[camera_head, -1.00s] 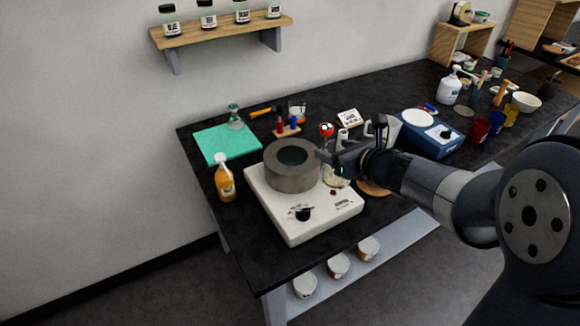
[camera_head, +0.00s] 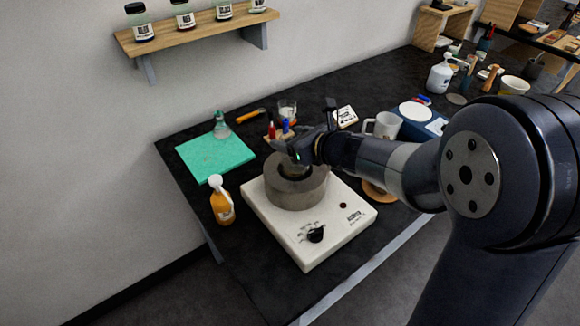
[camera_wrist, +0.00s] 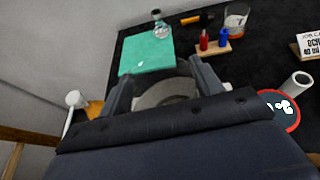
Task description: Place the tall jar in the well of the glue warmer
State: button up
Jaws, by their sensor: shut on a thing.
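The glue warmer (camera_head: 335,228) is a cream box with a black knob and a thick grey cylinder (camera_head: 297,193) on top, whose round opening is the well. My gripper (camera_head: 296,158) is right over this opening, reaching in from the right. It is shut on the tall jar, which is mostly hidden by the gripper and the cylinder's rim. I cannot tell how deep the jar sits or whether it touches the well. In the wrist view, my gripper's two fingers (camera_wrist: 163,92) stand apart, with a pale grey curved surface between them.
An orange bottle (camera_head: 221,201) stands left of the warmer. A green mat (camera_head: 213,157) with a small flask (camera_head: 221,125) lies behind it. Small red and blue bottles (camera_wrist: 214,41), a white mug (camera_head: 384,125) and a blue device (camera_head: 432,124) are behind and right.

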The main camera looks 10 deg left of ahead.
notch_tip(320, 180, down, 6)
jog(key=shift+f+b, duration=0.25)
jog(key=shift+b, duration=0.2)
jog(key=shift+f, duration=0.2)
jog(key=o, duration=1)
jog(key=shift+r, duration=0.15)
jog(key=shift+r, duration=0.2)
jog(key=v, duration=1.2)
jog(key=shift+f, duration=0.1)
